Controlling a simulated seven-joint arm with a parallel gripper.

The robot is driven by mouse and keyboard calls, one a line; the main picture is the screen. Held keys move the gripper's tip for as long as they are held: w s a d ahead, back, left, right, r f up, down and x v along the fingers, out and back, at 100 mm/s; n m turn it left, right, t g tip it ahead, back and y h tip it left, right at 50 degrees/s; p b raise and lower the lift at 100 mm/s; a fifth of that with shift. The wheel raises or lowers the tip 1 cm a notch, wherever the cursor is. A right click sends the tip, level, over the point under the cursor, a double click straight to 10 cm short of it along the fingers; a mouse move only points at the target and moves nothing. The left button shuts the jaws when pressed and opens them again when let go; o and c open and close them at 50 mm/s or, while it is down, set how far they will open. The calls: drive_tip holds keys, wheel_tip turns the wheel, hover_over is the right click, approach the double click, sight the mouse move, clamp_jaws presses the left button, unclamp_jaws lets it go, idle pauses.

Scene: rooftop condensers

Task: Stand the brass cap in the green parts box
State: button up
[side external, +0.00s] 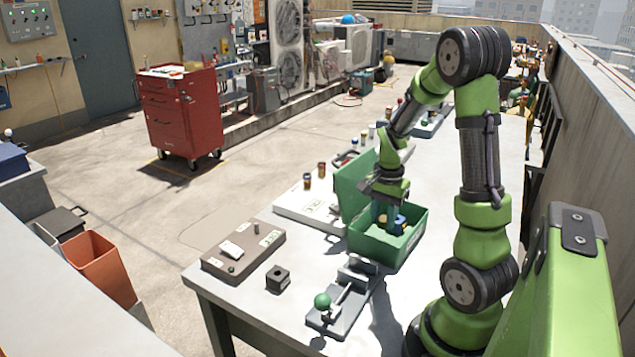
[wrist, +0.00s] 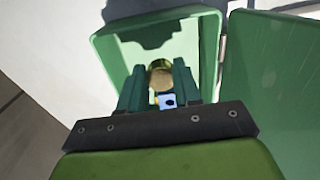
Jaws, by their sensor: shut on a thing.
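The green parts box (side external: 410,247) stands on the table with its lid (side external: 352,184) swung open. In the wrist view the box wall (wrist: 208,50) surrounds the fingers, and the lid (wrist: 275,85) lies to the right. My gripper (side external: 388,216) points down into the box opening. It is shut on the brass cap (wrist: 161,77), whose round tan face shows between the fingertips (wrist: 160,84). A small blue patch (wrist: 168,101) shows just below the cap. A yellow and blue thing (side external: 399,222) shows beside the fingers. I cannot tell whether the cap touches the box floor.
A brown panel (side external: 243,250) and a small dark block (side external: 278,279) lie to the left. A clamp with a green ball (side external: 322,301) is in front of the box. A white case (side external: 308,207) stands behind it, with small jars on top.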

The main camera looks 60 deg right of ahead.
sight(383, 219)
wheel_tip(383, 219, down, 6)
drive_tip(key=shift+f, duration=0.25)
drive_tip(key=o, duration=1.1)
drive_tip(key=shift+f, duration=0.1)
wheel_tip(383, 219, up, 12)
drive_tip(key=shift+f, duration=0.1)
drive_tip(key=a+r+n+t, duration=0.2)
drive_tip(key=a+r+n, duration=0.2)
drive_tip(key=a, duration=0.4)
drive_tip(key=a+r+n+t+y, duration=0.1)
drive_tip(key=a+r+n, duration=0.3)
drive_tip(key=a, duration=0.5)
drive_tip(key=a+r+n+t+y, duration=0.1)
drive_tip(key=a+r+n+t, duration=0.3)
drive_tip(key=a+n, duration=0.3)
drive_tip(key=shift+w+a, duration=0.25)
drive_tip(key=shift+a, duration=0.95)
